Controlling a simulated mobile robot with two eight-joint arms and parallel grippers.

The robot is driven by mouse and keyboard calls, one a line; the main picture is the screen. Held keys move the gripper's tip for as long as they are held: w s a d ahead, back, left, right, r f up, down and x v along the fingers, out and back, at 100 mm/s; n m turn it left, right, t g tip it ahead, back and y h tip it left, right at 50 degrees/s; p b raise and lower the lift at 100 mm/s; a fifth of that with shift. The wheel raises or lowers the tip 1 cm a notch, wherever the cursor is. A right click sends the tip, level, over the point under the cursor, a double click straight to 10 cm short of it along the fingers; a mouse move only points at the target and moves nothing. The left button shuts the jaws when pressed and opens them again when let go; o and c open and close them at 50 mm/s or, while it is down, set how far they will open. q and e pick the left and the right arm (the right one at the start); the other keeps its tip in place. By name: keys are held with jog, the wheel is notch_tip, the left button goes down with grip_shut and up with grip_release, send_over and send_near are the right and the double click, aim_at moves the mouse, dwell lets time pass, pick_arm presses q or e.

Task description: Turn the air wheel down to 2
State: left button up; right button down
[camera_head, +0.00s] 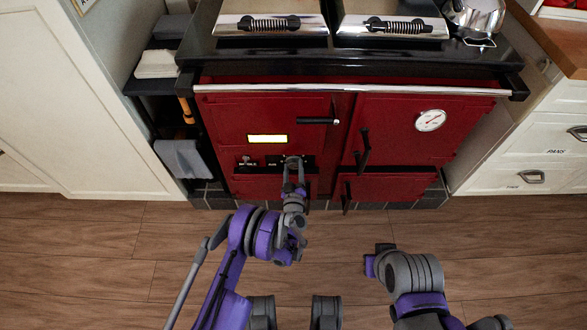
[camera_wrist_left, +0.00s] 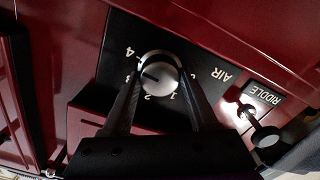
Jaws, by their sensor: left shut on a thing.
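The air wheel (camera_wrist_left: 160,74) is a silver knob on a black plate (camera_wrist_left: 118,60) on the red range's front. The plate is marked AIR, with numbers around the wheel. A dark line on the wheel's face points left, toward the 3, which is partly hidden by a finger; 4 is above it and 2 and 1 are below. My left gripper (camera_wrist_left: 162,92) is shut on the wheel, one finger on each side. In the head view my left gripper (camera_head: 294,164) is at the range's lower front and hides the wheel. My right gripper (camera_head: 382,250) is low over the floor, its fingers unclear.
A RIDDLE label (camera_wrist_left: 263,92) and a black-knobbed lever (camera_wrist_left: 262,134) are right of the wheel. The red range (camera_head: 385,130) has a chrome rail (camera_head: 350,88), black door handles (camera_head: 364,148) and a round gauge (camera_head: 430,120). Bare wooden floor (camera_head: 480,235) lies before it.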

pick_arm(q)
jog(key=n+b, duration=0.2)
jog(key=n, duration=0.2)
jog(key=shift+f+b, duration=0.1)
jog(key=shift+b, duration=0.2)
jog(key=n+b, duration=0.2)
jog(key=n, duration=0.2)
jog(key=shift+w+n, duration=0.1)
jog(key=shift+n, duration=0.2)
jog(key=n+b, duration=0.1)
jog(key=n, duration=0.3)
jog(key=shift+a+n, duration=0.1)
jog(key=shift+n, duration=0.2)
jog(key=n+b, duration=0.1)
jog(key=n, duration=0.4)
jog(key=shift+n, duration=0.4)
jog(key=o, duration=1.4)
jog(key=shift+c, duration=0.2)
